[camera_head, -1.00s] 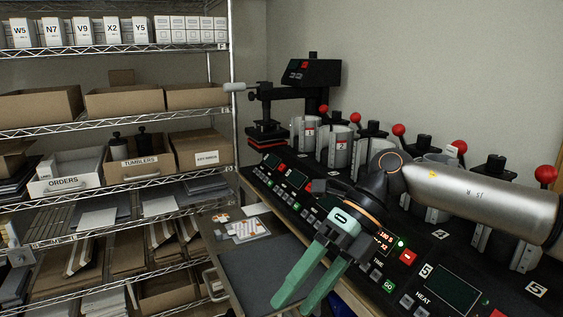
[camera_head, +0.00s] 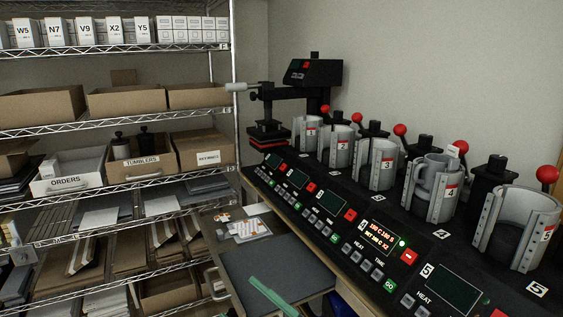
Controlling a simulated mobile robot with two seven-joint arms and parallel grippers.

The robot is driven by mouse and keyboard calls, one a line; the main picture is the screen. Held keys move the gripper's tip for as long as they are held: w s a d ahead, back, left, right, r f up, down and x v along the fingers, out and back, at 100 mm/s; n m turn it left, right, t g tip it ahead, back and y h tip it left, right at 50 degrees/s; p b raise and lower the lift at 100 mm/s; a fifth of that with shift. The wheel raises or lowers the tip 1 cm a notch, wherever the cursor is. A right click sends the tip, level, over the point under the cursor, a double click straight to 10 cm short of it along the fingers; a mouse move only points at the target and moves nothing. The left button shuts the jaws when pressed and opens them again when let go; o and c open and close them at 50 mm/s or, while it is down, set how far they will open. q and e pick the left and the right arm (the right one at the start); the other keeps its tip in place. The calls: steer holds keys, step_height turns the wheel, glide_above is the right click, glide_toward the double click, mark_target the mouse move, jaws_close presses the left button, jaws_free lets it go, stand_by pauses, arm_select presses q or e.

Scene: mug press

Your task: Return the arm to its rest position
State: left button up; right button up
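Only a green finger of my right gripper (camera_head: 270,295) shows, at the bottom edge over the dark pull-out tray (camera_head: 300,272). The rest of that gripper and its arm are out of frame, so I cannot tell whether it is open or shut. My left gripper is not in view. A grey mug (camera_head: 430,176) sits in the press clamp marked 4 (camera_head: 441,203) at the right. The lit display (camera_head: 381,233) on the black press bench glows with red and yellow text.
Press clamps 3 (camera_head: 378,165) and 5 (camera_head: 520,232) stand beside clamp 4, with red-knobbed levers behind them. A flat press (camera_head: 268,133) stands at the bench's far end. Wire shelves with an ORDERS bin (camera_head: 66,183) and a TUMBLERS box (camera_head: 141,171) fill the left.

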steer(key=s+d+f+m+t+h, duration=0.1)
steer(key=d+f+m+t+h, duration=0.1)
steer(key=d+f+m+h, duration=0.55)
steer(key=d+f+m+t+h, duration=0.1)
steer(key=d+f+m+h, duration=0.3)
steer(key=f, duration=0.7)
steer(key=s+d+f+m+g+h, duration=0.2)
steer(key=s+d+f, duration=0.3)
steer(key=s+f, duration=0.3)
steer(key=s+d+f+m+g+h, duration=0.3)
steer(key=s+d+f+m, duration=0.1)
steer(key=s+f, duration=0.4)
steer(key=shift+s+d+f+g+h, duration=0.15)
steer(key=shift+d+f+g+h, duration=0.2)
steer(key=shift+d, duration=0.5)
steer(key=shift+o, duration=0.2)
